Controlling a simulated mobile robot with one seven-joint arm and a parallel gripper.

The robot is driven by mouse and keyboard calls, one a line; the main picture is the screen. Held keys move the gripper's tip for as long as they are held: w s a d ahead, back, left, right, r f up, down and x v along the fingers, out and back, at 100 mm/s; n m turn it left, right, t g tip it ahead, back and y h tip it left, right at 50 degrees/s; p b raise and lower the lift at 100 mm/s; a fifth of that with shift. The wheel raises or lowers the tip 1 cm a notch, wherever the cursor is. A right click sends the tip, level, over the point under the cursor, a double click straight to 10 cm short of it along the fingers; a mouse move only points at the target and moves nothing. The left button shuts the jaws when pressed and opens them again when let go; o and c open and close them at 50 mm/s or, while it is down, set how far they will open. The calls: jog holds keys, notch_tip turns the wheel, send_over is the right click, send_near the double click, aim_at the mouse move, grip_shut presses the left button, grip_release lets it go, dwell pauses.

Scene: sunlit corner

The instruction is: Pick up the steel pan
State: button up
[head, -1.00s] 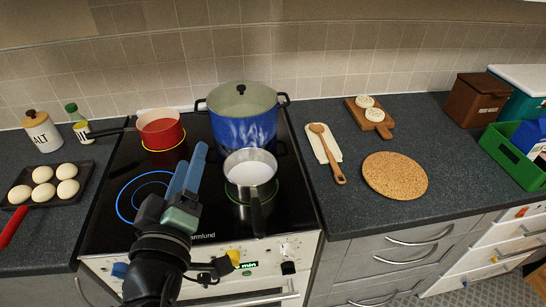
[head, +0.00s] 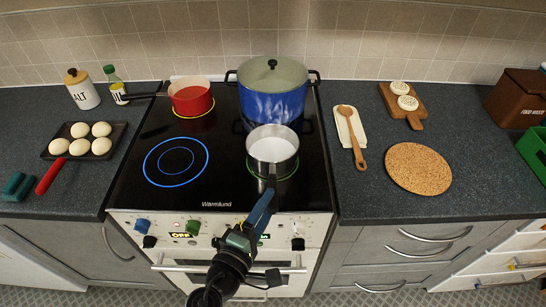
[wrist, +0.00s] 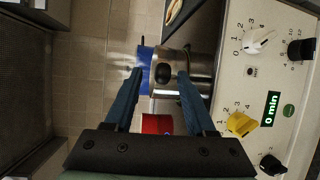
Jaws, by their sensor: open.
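The steel pan (head: 272,152) stands upright on the front right ring of the hob, with white showing inside. Its dark handle (head: 271,180) points toward me over the hob's front edge. My gripper (head: 268,196) is open at the handle's near end and overlaps it in the head view. In the wrist view, the handle's dark end (wrist: 163,73) shows between the two blue fingertips of my gripper (wrist: 161,74). The pan's steel side (wrist: 198,72) is behind it. I cannot tell whether the fingers touch the handle.
A blue pot (head: 272,105) stands right behind the pan. A red pan (head: 191,98) is at the back left of the hob. The front left ring (head: 175,161) is empty. Control knobs (head: 193,227) line the oven front below. A cork mat (head: 417,168) lies right.

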aim_at(272, 170)
jog(key=shift+a+p+x, duration=0.15)
jog(key=shift+p+x, duration=0.15)
jog(key=shift+x, duration=1.05)
jog(key=shift+a+p+x, duration=0.15)
jog(key=shift+p+x, duration=0.1)
jog(key=shift+x, duration=1.1)
jog(key=shift+w+f, duration=0.1)
jog(key=shift+f, duration=0.05)
grip_shut()
jog(key=shift+w+r, duration=0.1)
jog(key=shift+r, duration=0.15)
